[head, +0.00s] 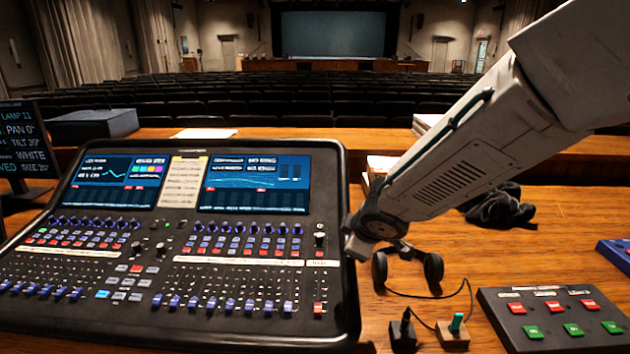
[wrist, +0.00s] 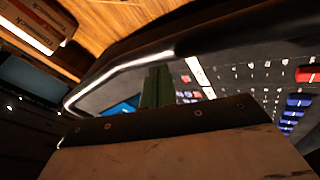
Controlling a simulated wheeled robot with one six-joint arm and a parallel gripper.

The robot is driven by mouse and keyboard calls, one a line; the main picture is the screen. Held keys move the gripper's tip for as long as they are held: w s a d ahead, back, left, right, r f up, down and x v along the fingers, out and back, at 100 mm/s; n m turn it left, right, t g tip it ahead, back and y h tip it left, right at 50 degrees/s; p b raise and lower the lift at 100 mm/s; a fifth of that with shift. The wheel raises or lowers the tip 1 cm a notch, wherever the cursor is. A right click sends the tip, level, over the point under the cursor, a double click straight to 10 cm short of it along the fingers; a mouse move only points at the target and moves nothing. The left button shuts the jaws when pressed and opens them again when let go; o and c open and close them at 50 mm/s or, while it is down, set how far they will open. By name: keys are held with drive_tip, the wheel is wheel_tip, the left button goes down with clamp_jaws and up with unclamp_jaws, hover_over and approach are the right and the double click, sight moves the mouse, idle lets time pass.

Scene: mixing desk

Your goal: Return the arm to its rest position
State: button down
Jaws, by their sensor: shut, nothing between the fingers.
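My gripper (wrist: 156,78) shows in the wrist view as dark greenish fingers, shut and with nothing between them. Behind the fingers lies the edge of the mixing desk (wrist: 225,65). In the head view my arm comes down from the upper right, and its end is at the right edge of the mixing desk (head: 165,245). The fingers are hard to make out there. I cannot tell whether they touch the desk.
Headphones (head: 433,270) lie just below my arm's end. A button box (head: 552,312), a small green-lever switch (head: 455,330) and a dark cloth (head: 498,207) are to the right. A monitor (head: 22,140) is far left.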

drive_tip(key=s+d+r+m+g+h, duration=0.2)
drive_tip(key=s+d+m+h, duration=0.15)
drive_tip(key=s+d, duration=0.4)
drive_tip(key=s+d+r+m+g, duration=0.1)
drive_tip(key=s+d+r+m, duration=0.2)
drive_tip(key=s, duration=0.5)
drive_tip(key=s+d+r+m+g+y, duration=0.1)
drive_tip(key=s+d+r+m, duration=0.2)
drive_tip(key=s, duration=0.5)
drive_tip(key=s+d+r+m+g, duration=0.2)
drive_tip(key=s+d+r+m, duration=0.1)
drive_tip(key=s, duration=0.6)
drive_tip(key=shift+d+m+y, duration=0.35)
drive_tip(key=shift+d+m, duration=0.25)
drive_tip(key=shift+m, duration=0.15)
drive_tip(key=shift+a, duration=0.1)
